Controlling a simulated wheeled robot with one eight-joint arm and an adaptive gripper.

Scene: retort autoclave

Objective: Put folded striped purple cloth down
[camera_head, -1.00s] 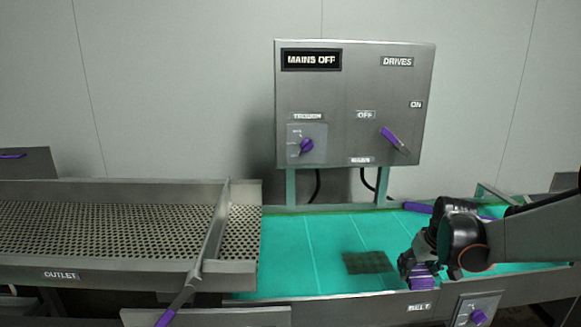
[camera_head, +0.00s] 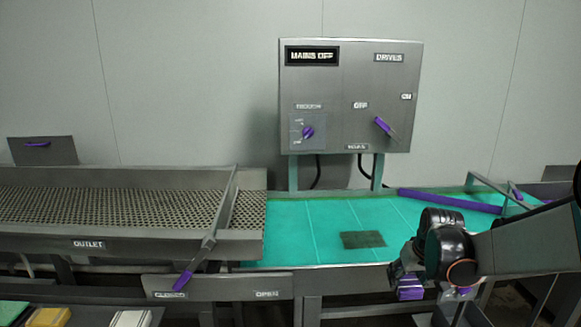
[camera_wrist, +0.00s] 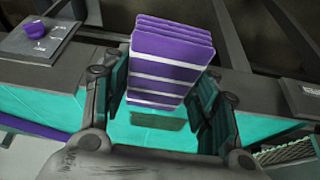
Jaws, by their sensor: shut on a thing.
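The folded striped purple cloth (camera_wrist: 172,60) has white stripes and stacked folds. It is between the two fingers of my gripper (camera_wrist: 160,100) in the wrist view. In the head view my gripper (camera_head: 404,276) is at the lower right, shut on the cloth (camera_head: 411,288), in front of the teal belt's near edge. The fingers hide part of the cloth's sides.
The teal belt (camera_head: 300,240) bears a dark green flat patch (camera_head: 362,240) and a purple bar (camera_head: 450,201). A perforated outlet tray (camera_head: 100,205) lies left. A control box (camera_head: 350,95) stands behind. Lower left are a yellow item (camera_head: 48,317) and a white striped item (camera_head: 130,318).

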